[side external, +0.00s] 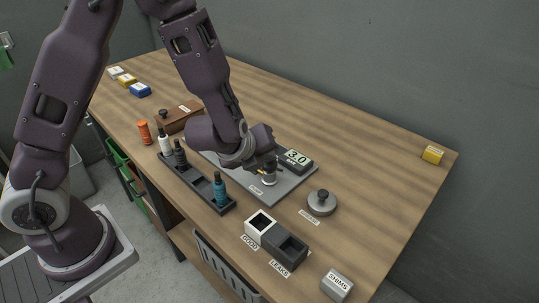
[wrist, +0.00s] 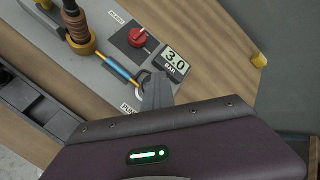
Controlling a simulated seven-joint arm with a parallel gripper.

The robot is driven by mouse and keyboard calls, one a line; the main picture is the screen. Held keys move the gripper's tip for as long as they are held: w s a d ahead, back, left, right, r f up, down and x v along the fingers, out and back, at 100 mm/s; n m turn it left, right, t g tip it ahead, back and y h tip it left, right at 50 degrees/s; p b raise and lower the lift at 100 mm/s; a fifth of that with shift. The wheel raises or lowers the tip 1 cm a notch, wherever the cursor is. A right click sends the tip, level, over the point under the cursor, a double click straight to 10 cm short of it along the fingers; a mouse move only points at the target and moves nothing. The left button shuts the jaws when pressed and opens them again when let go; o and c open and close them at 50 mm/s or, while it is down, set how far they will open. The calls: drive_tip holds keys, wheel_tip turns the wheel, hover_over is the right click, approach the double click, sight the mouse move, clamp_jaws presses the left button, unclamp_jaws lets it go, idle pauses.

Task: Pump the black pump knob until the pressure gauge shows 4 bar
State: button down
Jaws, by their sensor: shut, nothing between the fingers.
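The pressure gauge (side external: 297,157) stands at the back of a grey plate (side external: 292,189) and reads 3.0 bar. It reads 3.0 in the wrist view too (wrist: 175,61). My gripper (side external: 266,167) points down, shut and empty, over a small pale metal cylinder (side external: 269,179) near the PUMP label (side external: 256,190). In the wrist view my shut fingers (wrist: 158,92) are beside the gauge and the PUMP label (wrist: 130,108). I cannot make out the black pump knob; my gripper covers that spot. Whether the fingers touch it is unclear.
The wrist view shows a red knob (wrist: 138,37), a blue pipe (wrist: 120,70) and a copper-coloured fitting (wrist: 75,28) close to my gripper. A dark rack (side external: 194,181) with bottles, a round metal lid (side external: 321,202) and two bins (side external: 276,238) surround the plate.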

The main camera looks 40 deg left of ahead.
idle(0.3)
drive_tip(key=shift+r, duration=1.6)
drive_tip(key=shift+r, duration=2.5)
idle(0.8)
wheel_tip(320, 180, up, 4)
drive_tip(key=shift+f, duration=0.1)
idle(0.3)
hover_over(267, 165)
drive_tip(key=shift+w+f, duration=0.1)
drive_tip(key=shift+f, duration=4.3)
